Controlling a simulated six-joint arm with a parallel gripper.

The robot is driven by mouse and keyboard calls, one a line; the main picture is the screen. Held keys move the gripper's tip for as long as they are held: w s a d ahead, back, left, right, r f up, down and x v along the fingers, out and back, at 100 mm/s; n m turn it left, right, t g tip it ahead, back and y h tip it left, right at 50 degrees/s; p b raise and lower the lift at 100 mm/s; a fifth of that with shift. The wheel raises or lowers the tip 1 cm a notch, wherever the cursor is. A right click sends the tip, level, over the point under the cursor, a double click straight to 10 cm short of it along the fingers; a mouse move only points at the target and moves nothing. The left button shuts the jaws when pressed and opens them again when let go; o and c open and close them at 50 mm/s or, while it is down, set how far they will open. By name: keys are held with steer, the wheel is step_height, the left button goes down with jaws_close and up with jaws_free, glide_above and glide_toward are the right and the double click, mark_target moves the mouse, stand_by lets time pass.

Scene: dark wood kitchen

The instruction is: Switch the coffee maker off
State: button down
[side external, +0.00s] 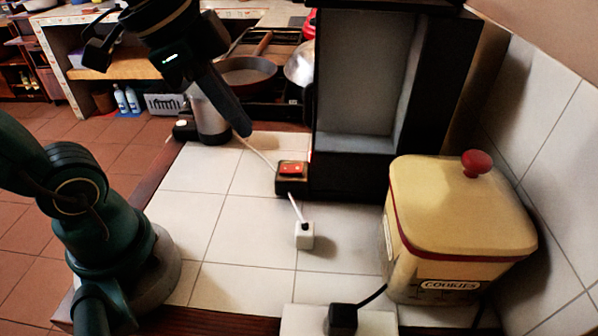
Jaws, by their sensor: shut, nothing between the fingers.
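The black coffee maker (420,100) stands upright on the white tiled counter, with a pale grey recess in its front. A small dark switch box with a red rocker switch (292,169) sits at its lower left corner; which way the rocker is pressed is too small to tell. A white cord runs from the box to a small white cube (304,236), and another runs up left behind my gripper. My gripper (245,131) is shut and empty, pointing down, to the upper left of the switch and apart from it.
A silvery metal vessel (208,118) stands behind my gripper. A cream cookie jar (455,215) with a red knob is on the right. A black plug (342,319) with a cord is at the front. A pan (247,72) sits on the stove behind. The tiles left of the switch are clear.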

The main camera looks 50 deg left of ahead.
mark_target(297, 167)
steer(key=w+a+f+m+g+h, duration=0.1)
steer(key=w+a+g, duration=0.1)
steer(key=w+a, duration=0.5)
steer(key=shift+w+m, duration=0.4)
steer(key=shift+w, duration=0.8)
steer(key=shift+f, duration=0.2)
steer(key=x, duration=1.3)
steer(key=shift+s+f, duration=0.15)
steer(key=shift+f, duration=0.25)
steer(key=shift+d+f, duration=0.1)
steer(key=shift+f, duration=0.1)
